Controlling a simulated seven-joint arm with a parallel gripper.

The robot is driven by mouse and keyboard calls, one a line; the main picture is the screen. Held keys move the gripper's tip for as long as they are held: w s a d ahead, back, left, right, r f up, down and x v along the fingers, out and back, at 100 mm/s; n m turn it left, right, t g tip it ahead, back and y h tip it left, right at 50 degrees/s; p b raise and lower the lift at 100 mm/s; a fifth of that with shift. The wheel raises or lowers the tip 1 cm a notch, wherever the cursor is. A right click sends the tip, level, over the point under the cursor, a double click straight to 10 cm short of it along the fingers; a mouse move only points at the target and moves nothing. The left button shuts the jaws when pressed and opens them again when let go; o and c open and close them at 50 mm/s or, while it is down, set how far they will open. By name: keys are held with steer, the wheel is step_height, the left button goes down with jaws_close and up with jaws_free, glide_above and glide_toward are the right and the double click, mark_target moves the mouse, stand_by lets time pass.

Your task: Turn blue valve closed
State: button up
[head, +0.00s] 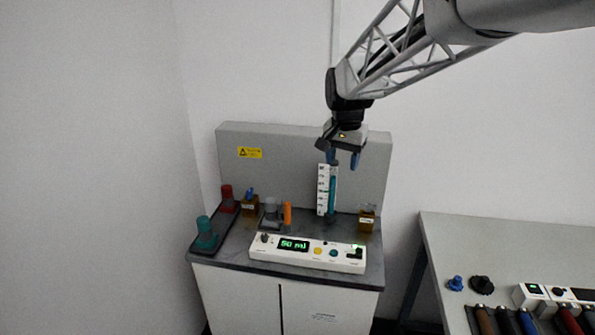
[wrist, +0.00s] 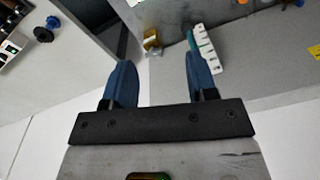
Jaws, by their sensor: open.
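A small blue handle (head: 250,191) stands on an amber block (head: 250,206) at the left of the grey bench; it looks like the blue valve, but it is too small for me to tell its turn position. My gripper (head: 342,160) is open and empty, pointing down above the white scale with a teal column (head: 332,190). It is well to the right of the blue handle and higher. In the wrist view, the two blue fingers of my gripper (wrist: 160,70) are spread apart. The blue handle is not visible there.
Red (head: 227,199) and teal (head: 205,234) knobs stand at the left. An orange upright piece (head: 287,213), a control panel (head: 308,252) reading 50 ml and another amber block (head: 367,218) share the bench. A side table (head: 500,240) holds a loose blue knob (head: 456,283).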

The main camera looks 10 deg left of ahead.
steer(key=w+a+f+m, duration=0.1)
steer(key=w+a+f, duration=0.3)
steer(key=w+a, duration=0.3)
steer(key=w+a+f, duration=0.3)
steer(key=w+a, duration=0.2)
steer(key=a, duration=0.5)
steer(key=m+g, duration=0.1)
glide_above(249, 191)
steer(key=shift+h, duration=0.3)
step_height(249, 191, down, 10)
steer(key=shift+a+f, duration=0.1)
steer(key=shift+a, duration=0.05)
steer(key=shift+f, duration=0.1)
steer(key=shift+f, duration=3.8)
steer(key=c, duration=0.9)
